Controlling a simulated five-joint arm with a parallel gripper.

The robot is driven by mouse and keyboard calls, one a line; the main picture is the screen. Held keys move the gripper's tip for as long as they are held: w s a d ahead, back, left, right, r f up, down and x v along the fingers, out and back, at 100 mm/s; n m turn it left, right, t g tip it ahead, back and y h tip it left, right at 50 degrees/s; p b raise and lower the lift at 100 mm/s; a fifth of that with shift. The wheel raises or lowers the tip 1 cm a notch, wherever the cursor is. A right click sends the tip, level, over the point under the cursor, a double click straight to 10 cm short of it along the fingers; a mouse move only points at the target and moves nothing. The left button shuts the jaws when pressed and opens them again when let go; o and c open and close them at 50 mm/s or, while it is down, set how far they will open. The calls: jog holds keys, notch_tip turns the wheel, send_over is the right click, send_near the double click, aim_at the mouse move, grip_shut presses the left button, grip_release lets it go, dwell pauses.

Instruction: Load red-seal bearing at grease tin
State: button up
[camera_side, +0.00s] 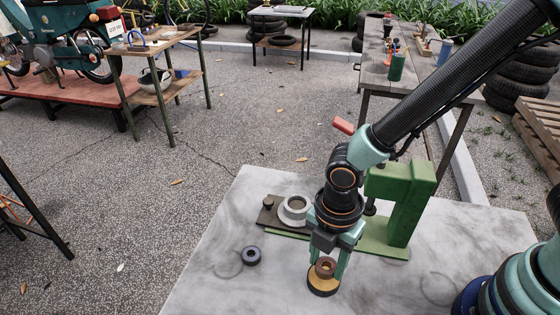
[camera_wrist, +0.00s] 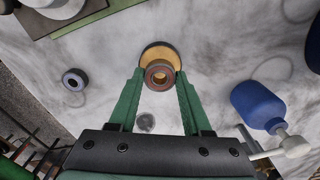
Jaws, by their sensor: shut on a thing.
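The red-seal bearing (camera_side: 325,267), a small brownish-red ring with a central hole, sits between the fingertips of my gripper (camera_side: 327,262). It also shows in the wrist view (camera_wrist: 160,75), with a green finger on each side. My gripper is shut on it and points down. The grease tin (camera_side: 322,288), a low round tin with a dark rim and yellow-orange contents, is directly below or under the bearing. In the wrist view the bearing overlaps the near part of the tin (camera_wrist: 158,50). I cannot tell whether the bearing touches the grease.
A dark blue-violet ring (camera_side: 251,256) lies left of the tin. A blue bottle-like object (camera_wrist: 258,105) lies right in the wrist view. The marble top (camera_side: 215,285) is clear at front left.

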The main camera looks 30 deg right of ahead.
aim_at(326, 265)
jog(key=shift+r, duration=2.45)
